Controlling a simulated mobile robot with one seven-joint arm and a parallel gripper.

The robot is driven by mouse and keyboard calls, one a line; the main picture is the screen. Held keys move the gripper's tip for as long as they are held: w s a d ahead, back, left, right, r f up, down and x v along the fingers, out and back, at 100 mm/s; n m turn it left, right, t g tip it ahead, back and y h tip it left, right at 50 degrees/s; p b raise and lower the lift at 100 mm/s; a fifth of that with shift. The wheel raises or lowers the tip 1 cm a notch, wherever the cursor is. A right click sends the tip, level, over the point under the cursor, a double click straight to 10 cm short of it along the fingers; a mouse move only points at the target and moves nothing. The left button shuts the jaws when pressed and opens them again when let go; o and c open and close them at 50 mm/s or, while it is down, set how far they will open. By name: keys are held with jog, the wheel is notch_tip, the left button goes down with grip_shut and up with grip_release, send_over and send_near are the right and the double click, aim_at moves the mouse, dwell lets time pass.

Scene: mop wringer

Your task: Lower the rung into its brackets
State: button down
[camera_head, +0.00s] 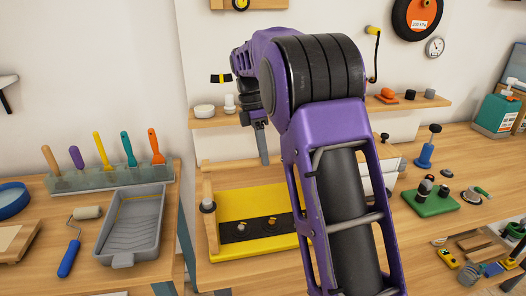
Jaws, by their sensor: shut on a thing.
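My gripper (262,146) points down behind the purple arm, above the back of a yellow-based wooden frame. It is shut. A pale wooden bar, which looks like the rung (235,164), runs across at its fingertips; the arm hides its right part. The yellow base (232,252) lies on the bench and carries a black strip (240,231) with small brass-coloured fittings.
A grey paint tray (131,222), a roller (72,252) and a rack of scrapers (110,178) are on the left table. A wall shelf (212,119) is behind my gripper. A green block with knobs (431,203) and a blue stand (425,155) are on the right bench.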

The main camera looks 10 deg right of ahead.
jog(key=shift+w+b+x, duration=0.15)
jog(key=shift+b+x, duration=0.05)
jog(key=shift+x, duration=0.5)
jog(key=shift+w+b+x, duration=0.1)
jog(key=shift+b+x, duration=0.1)
jog(key=shift+x, duration=0.5)
jog(key=shift+a+f, duration=0.1)
jog(key=shift+f, duration=0.1)
jog(key=c, duration=0.6)
grip_release()
jog(key=shift+r, duration=0.1)
jog(key=p+v, duration=0.5)
jog(key=v, duration=1.2)
jog(key=shift+w+a+r, duration=0.1)
jog(key=shift+w+r, duration=0.05)
